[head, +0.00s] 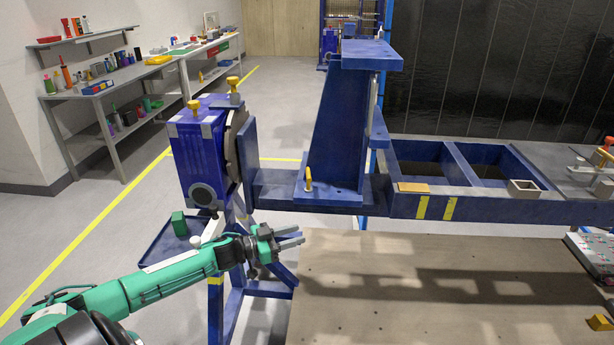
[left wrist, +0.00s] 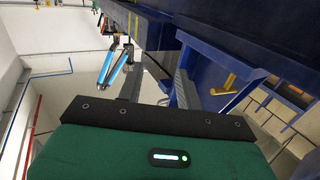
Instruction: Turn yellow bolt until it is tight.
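A yellow bolt (head: 308,178) stands upright on the foot of the blue upright bracket (head: 345,130). A yellow bolt (left wrist: 225,85) on a blue surface also shows in the left wrist view, right of the fingers. Two more yellow-headed bolts are on top of the blue gearbox, one at the front (head: 194,106) and one further back (head: 233,84). My left gripper (head: 292,236) is below and slightly left of the bracket bolt, clear of it. Its fingers are apart with nothing between them. My right gripper is not in view.
The blue gearbox (head: 200,155) stands left of the bracket. A long blue frame (head: 450,205) runs right, with a tan table (head: 400,290) in front of it. A small blue tray (head: 160,250) is beside my left arm. Shelves (head: 130,95) line the left wall.

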